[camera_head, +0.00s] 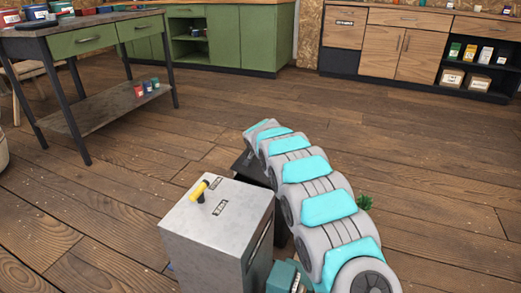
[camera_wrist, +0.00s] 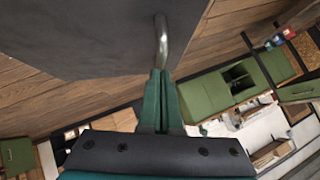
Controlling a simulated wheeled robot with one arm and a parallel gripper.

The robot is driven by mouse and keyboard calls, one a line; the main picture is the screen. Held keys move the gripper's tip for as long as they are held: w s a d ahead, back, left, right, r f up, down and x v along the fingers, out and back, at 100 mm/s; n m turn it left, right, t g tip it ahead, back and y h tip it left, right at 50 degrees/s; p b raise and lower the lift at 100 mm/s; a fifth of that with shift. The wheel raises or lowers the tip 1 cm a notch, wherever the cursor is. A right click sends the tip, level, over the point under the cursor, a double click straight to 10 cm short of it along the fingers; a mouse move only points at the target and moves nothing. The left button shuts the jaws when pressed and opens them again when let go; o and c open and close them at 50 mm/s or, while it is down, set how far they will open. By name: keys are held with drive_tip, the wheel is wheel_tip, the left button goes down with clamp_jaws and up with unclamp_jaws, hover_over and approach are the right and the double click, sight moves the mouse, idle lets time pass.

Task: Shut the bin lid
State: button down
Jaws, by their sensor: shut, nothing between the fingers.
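A dark grey flat panel (camera_wrist: 90,40), which looks like the bin lid, fills the upper left of the wrist view. A bent metal handle (camera_wrist: 161,40) stands out at its edge. My gripper (camera_wrist: 159,76) is shut and empty, its fingertips close to the lower end of the handle; I cannot tell whether they touch it. In the head view my arm hides the gripper. A dark edge (camera_head: 246,168) shows there beside the arm, perhaps part of the bin. How far the lid stands open is not clear.
A grey box (camera_head: 208,235) with a yellow-handled item (camera_head: 200,191) on top stands left of my arm. A workbench (camera_head: 90,40) with paint tins is at the upper left. Green cabinets (camera_head: 240,40) and wooden cabinets (camera_head: 400,50) line the back. Open floor lies between.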

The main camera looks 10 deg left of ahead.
drive_tip(key=a+f+b, duration=0.1)
drive_tip(key=f+h+b, duration=0.1)
drive_tip(key=shift+w+a+f+n, duration=0.2)
drive_tip(key=shift+a+f+n, duration=0.15)
drive_tip(key=shift+n, duration=0.05)
drive_tip(key=shift+f+g+b, duration=0.3)
drive_tip(key=shift+f+b, duration=0.05)
drive_tip(key=shift+a+f+h+b, duration=0.35)
drive_tip(key=shift+f+h+b, duration=0.05)
drive_tip(key=shift+f, duration=0.05)
drive_tip(key=shift+a+f+n+h, duration=0.15)
drive_tip(key=shift+f+n+h, duration=0.15)
drive_tip(key=shift+f, duration=0.25)
